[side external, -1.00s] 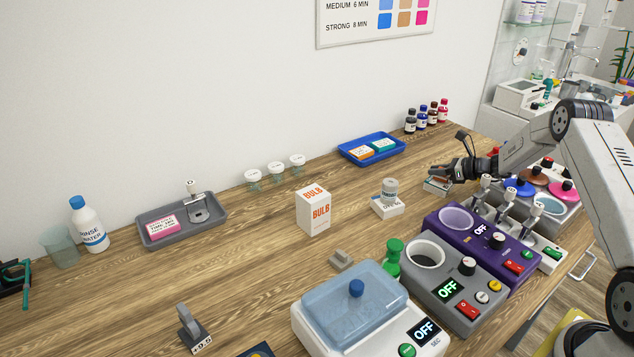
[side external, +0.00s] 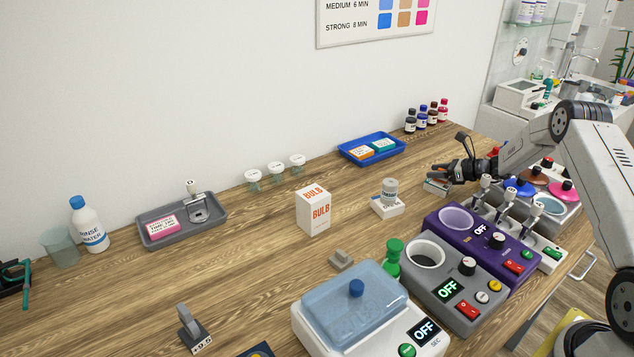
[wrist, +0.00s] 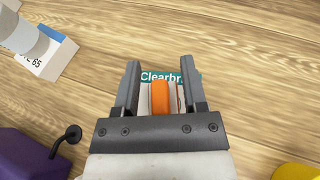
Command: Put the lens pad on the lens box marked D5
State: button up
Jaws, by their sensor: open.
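My gripper (side external: 434,177) is low over the table at the right, beside the coloured bottles' side of the bench. In the wrist view my gripper (wrist: 162,68) is open, with its fingers either side of an orange piece (wrist: 160,98), gaps showing. The piece is over a white item with a teal label (wrist: 168,77) reading "Clearbr…", partly hidden. I cannot tell for sure whether the piece is the lens pad. An orange-and-white box (side external: 361,152) and a teal-and-white box (side external: 384,145) lie in a blue tray (side external: 347,152). A pink-and-white box (side external: 163,227) lies in a grey tray (side external: 205,228). No D5 mark is readable.
A grey jar on a white box (side external: 391,208) stands left of my gripper. The purple unit (side external: 460,230), grey unit (side external: 425,283) and blue-lidded unit (side external: 352,290) fill the front. A BULB box (side external: 313,211) stands mid-table. Table between the BULB box and grey tray is clear.

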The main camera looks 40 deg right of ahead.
aim_at(443, 169)
jog(key=shift+r, duration=0.15)
jog(key=v, duration=0.5)
jog(key=shift+s+d, duration=0.15)
notch_tip(443, 169, up, 7)
jog(key=shift+a, duration=0.25)
dwell(0.4)
jog(key=s+a+n+g, duration=0.35)
jog(key=a+n, duration=0.25)
jog(key=a, duration=0.4)
jog(key=s+a+n+g, duration=0.2)
jog(key=a+n+g, duration=0.35)
jog(key=a, duration=0.55)
jog(key=s+a+n+h, duration=0.1)
jog(key=s+a+n, duration=0.3)
jog(key=s+n, duration=0.1)
jog(key=s+a+n+h, duration=0.2)
jog(key=s+a+n, duration=0.2)
jog(key=n, duration=0.4)
jog(key=s+a+n+h, duration=0.2)
jog(key=s+a+n, duration=0.3)
jog(key=s+n, duration=0.2)
jog(key=shift+s+r+g, duration=0.1)
jog(key=shift+g, duration=0.3)
